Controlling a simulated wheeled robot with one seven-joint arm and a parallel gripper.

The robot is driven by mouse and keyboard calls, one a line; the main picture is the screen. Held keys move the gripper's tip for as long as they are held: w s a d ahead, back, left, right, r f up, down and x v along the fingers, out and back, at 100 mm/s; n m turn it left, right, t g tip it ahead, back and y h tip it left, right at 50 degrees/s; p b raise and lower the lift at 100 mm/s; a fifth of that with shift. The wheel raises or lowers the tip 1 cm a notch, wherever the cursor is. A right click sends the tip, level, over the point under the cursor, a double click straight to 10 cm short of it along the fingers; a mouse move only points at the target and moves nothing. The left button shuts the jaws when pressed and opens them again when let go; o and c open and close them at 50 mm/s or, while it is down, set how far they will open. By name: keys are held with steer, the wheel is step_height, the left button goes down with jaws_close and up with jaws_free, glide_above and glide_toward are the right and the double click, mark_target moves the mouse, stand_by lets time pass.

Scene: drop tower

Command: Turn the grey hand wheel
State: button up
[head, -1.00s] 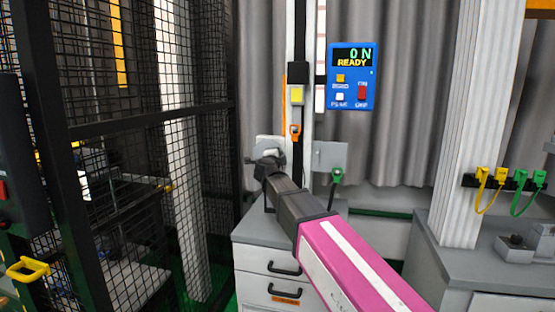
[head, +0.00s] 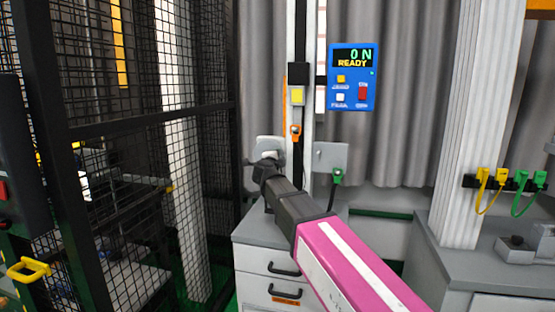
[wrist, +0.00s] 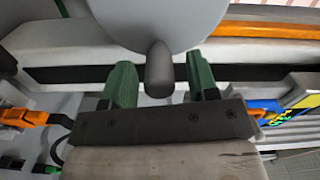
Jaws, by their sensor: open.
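The grey hand wheel (wrist: 165,18) fills the top middle of the wrist view as a smooth disc, partly cut off by the frame. Its stubby dark grey handle (wrist: 159,70) points down from it. My gripper (wrist: 161,82) is open, with one green finger to the left of the handle and one to the right. Small gaps show on both sides of the handle. In the head view my gripper (head: 266,168) is in front of the base of the upright track, and my arm hides most of the wheel.
A blue control box (head: 353,76) reading READY hangs right of the track (head: 299,30). A grey drawer cabinet (head: 262,262) stands below. A black mesh cage (head: 105,100) closes the left side. Yellow and green cables (head: 500,180) hang at the right.

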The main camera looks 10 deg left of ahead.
steer(key=s, duration=0.8)
steer(key=shift+s+a, duration=0.3)
steer(key=shift+s, duration=0.1)
